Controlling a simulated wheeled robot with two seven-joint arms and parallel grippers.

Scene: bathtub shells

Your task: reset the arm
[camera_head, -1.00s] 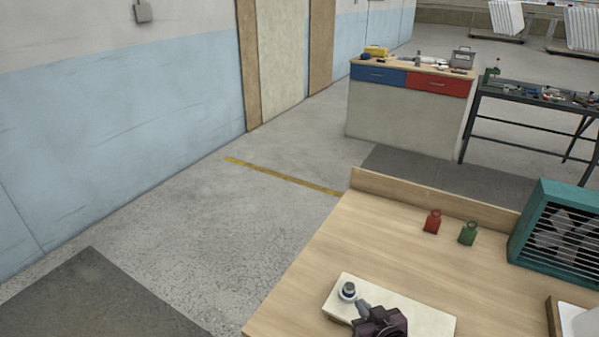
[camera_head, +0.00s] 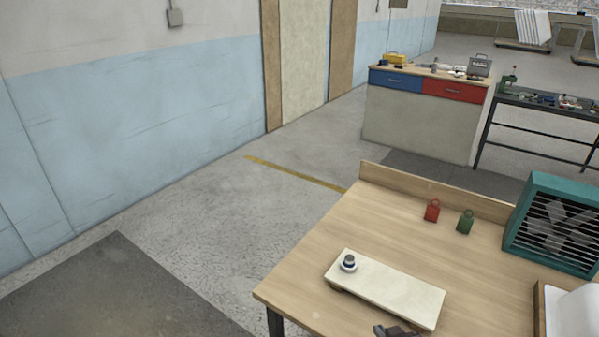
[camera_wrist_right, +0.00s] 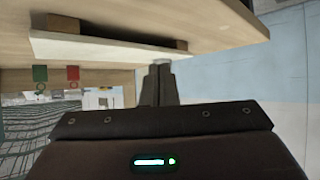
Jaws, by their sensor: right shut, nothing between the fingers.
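My right gripper (camera_head: 382,329) shows only at the bottom edge of the head view, just in front of a pale board on the wooden table. In the right wrist view its two dark fingers (camera_wrist_right: 158,72) are together with nothing between them. In that view they point towards the board, and the scene looks upside down. Most of the right arm is out of the head view. My left gripper is in neither view.
The pale board (camera_head: 388,290) has a small round knob-like piece (camera_head: 348,263) at its left end. A red weight (camera_head: 432,211), a green weight (camera_head: 465,222) and a teal fan (camera_head: 553,226) stand on the table (camera_head: 310,285). Open floor lies to the left.

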